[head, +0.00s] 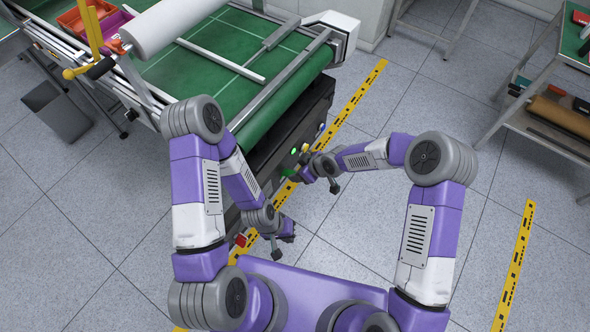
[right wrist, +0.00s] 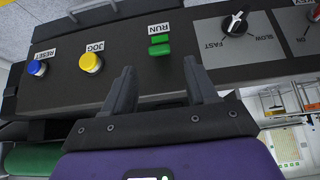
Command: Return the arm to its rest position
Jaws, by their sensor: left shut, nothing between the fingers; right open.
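My right gripper (head: 320,172) is in front of the dark control panel on the side of the conveyor machine. In the right wrist view, its two fingers (right wrist: 161,88) are apart with nothing between them, pointing at the panel (right wrist: 115,62). The green RUN button (right wrist: 160,45) lies just beyond the fingertips; I cannot tell whether a finger touches the panel. My left gripper (head: 283,238) is low, close to my body and beside the machine's near end. It is small in the head view, shut, and shows nothing held.
The panel also has a yellow JOG button (right wrist: 90,62), a blue RESET button (right wrist: 38,68) and a speed knob (right wrist: 236,25). The green conveyor (head: 190,70) stands ahead, carrying metal profiles. A shelf cart (head: 545,75) stands at right. Floor between is clear.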

